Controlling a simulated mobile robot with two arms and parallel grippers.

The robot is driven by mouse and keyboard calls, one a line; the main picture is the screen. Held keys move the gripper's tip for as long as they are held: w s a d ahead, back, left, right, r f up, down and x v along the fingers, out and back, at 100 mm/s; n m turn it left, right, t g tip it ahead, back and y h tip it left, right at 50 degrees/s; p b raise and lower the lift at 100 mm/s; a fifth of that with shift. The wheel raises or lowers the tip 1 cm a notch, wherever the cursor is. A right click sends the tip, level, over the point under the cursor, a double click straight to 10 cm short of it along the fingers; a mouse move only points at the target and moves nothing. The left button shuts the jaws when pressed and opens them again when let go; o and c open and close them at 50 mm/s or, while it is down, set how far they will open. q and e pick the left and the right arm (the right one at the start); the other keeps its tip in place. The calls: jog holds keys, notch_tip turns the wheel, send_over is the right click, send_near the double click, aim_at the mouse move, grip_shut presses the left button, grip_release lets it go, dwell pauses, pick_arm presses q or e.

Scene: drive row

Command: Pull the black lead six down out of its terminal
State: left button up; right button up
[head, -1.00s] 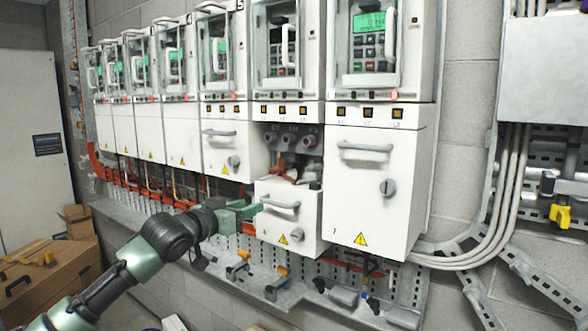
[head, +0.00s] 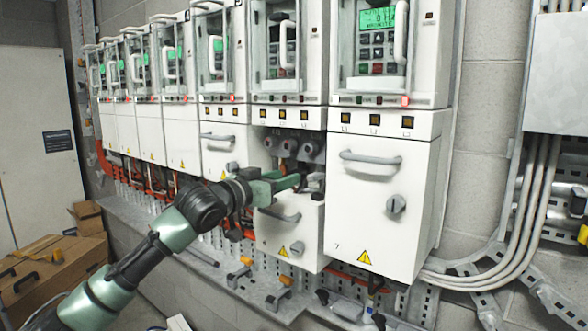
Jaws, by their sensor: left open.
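Drive six's cover (head: 290,236) is lowered, and three grey round terminals (head: 289,149) show in the recess above it. A dark piece that looks like the black lead (head: 315,183) hangs below the right-hand terminal. Its upper end is too small to tell clearly. My left gripper (head: 293,182) comes in from the left, in front of the recess, just above the lowered cover's handle. It is open, with its fingertips just left of the dark piece; I cannot tell whether they touch. It hides the lower left of the recess. My right gripper is not in view.
The closed cover of drive seven (head: 378,205), with a protruding handle (head: 370,158), stands close on the right. More closed drives line up to the left. A grey ledge (head: 215,262) with clamps runs below. A cardboard box (head: 50,275) lies at lower left.

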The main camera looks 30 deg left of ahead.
aim_at(299, 169)
pick_arm(q)
jog(key=w, duration=0.2)
jog(key=w+p, duration=0.1)
jog(key=w, duration=0.1)
jog(key=shift+w+d+f, duration=0.1)
jog(key=shift+d, duration=0.1)
grip_shut()
dwell(1.2)
